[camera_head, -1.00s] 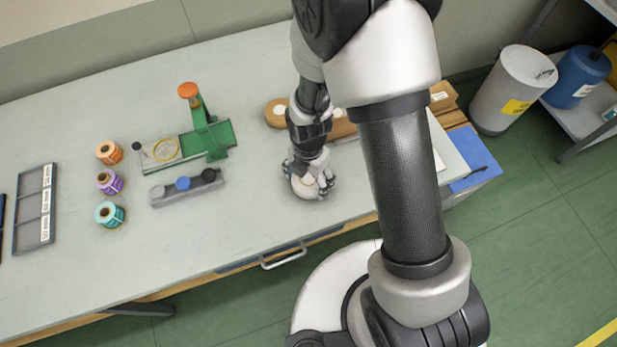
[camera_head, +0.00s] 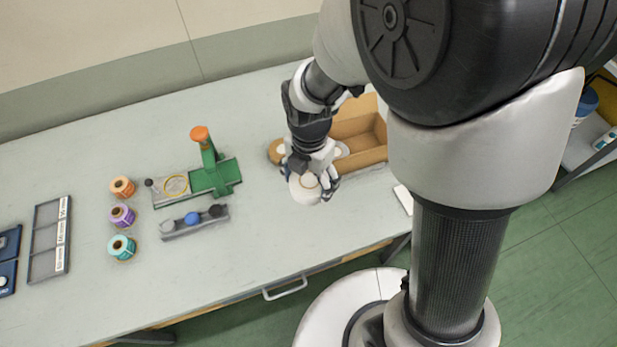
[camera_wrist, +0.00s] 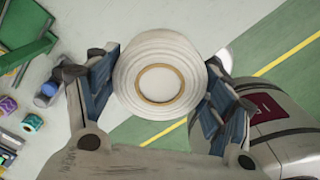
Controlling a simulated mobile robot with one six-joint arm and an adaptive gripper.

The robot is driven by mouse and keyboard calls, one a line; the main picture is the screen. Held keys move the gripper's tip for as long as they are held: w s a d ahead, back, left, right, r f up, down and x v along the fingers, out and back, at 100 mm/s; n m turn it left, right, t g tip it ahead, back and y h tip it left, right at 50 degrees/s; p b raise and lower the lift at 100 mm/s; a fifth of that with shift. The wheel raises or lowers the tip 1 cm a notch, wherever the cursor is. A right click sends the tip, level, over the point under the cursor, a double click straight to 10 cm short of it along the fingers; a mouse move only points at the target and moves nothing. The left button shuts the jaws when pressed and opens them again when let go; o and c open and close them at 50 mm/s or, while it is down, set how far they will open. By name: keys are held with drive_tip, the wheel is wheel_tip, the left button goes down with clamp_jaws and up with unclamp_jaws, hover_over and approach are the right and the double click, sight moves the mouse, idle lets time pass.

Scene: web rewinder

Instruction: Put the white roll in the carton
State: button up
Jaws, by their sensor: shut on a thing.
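The white roll (camera_wrist: 160,52) is between the blue-padded fingers of my gripper (camera_wrist: 160,85) in the wrist view, with its round face and brown core toward the camera. In the head view my gripper (camera_head: 314,178) is shut on the white roll (camera_head: 305,189), over the table's right part. The carton (camera_head: 362,138) is an open brown box just behind and right of my gripper. Part of the carton is hidden by my arm. I cannot tell exactly how high the roll is above the table.
Orange (camera_head: 122,187), purple (camera_head: 121,215) and teal (camera_head: 122,247) rolls stand on the table's left. A divided tray (camera_head: 48,236) is further left. The table front is clear.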

drive_tip(key=shift+r, duration=0.5)
drive_tip(key=m, duration=0.1)
drive_tip(key=d+m, duration=0.1)
drive_tip(key=shift+w+f+m, duration=0.1)
drive_tip(key=shift+w+m, duration=0.3)
drive_tip(key=w+d+m, duration=0.2)
drive_tip(key=d+m, duration=0.3)
drive_tip(key=m, duration=0.7)
drive_tip(key=w+d+f+m, duration=0.1)
drive_tip(key=w+d+m, duration=0.2)
drive_tip(key=m, duration=1)
drive_tip(key=shift+d, duration=0.9)
drive_tip(key=shift+w, duration=0.15)
